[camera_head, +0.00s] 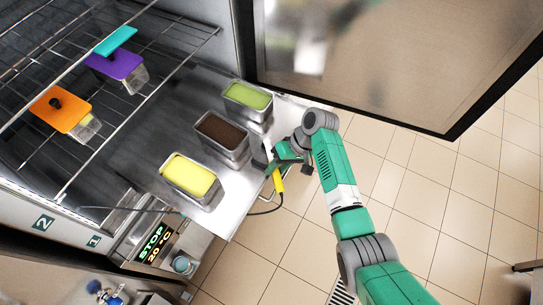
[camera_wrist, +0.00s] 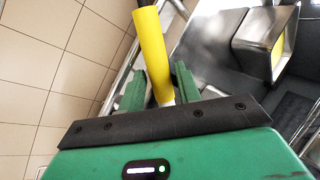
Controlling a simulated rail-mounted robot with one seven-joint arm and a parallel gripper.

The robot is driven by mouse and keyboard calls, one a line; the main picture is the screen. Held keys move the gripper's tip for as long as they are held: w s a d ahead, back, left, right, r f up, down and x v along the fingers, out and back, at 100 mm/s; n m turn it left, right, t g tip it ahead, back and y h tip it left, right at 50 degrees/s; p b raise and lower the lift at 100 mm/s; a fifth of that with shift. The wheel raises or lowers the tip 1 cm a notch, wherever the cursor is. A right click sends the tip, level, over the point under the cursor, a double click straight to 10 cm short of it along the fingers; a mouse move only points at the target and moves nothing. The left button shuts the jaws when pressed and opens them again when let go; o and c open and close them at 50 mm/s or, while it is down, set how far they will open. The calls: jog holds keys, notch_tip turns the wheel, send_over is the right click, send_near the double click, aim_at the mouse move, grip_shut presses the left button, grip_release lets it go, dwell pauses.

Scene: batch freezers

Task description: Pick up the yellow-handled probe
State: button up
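The yellow-handled probe (camera_head: 278,181) is at the front right edge of the steel shelf, its handle pointing down and a dark cable running from its lower end. In the wrist view, the yellow handle (camera_wrist: 150,45) fills the upper middle, with a pale part at its near end. My gripper (camera_head: 272,166) is at the probe's upper part, beside the brown-filled pan. In the wrist view, my gripper (camera_wrist: 158,72) has one finger on each side of the handle, with narrow gaps showing; it looks open. The head view hides the finger contact.
Steel pans with yellow (camera_head: 189,204), brown (camera_head: 239,157) and green (camera_head: 263,112) contents stand on the shelf (camera_head: 160,135). A wire rack (camera_head: 150,92) holds orange-lidded (camera_head: 68,116) and purple-lidded (camera_head: 122,66) containers. A freezer door (camera_head: 370,60) stands open at back right.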

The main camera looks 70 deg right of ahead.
grip_shut()
jog(key=shift+r, duration=0.15)
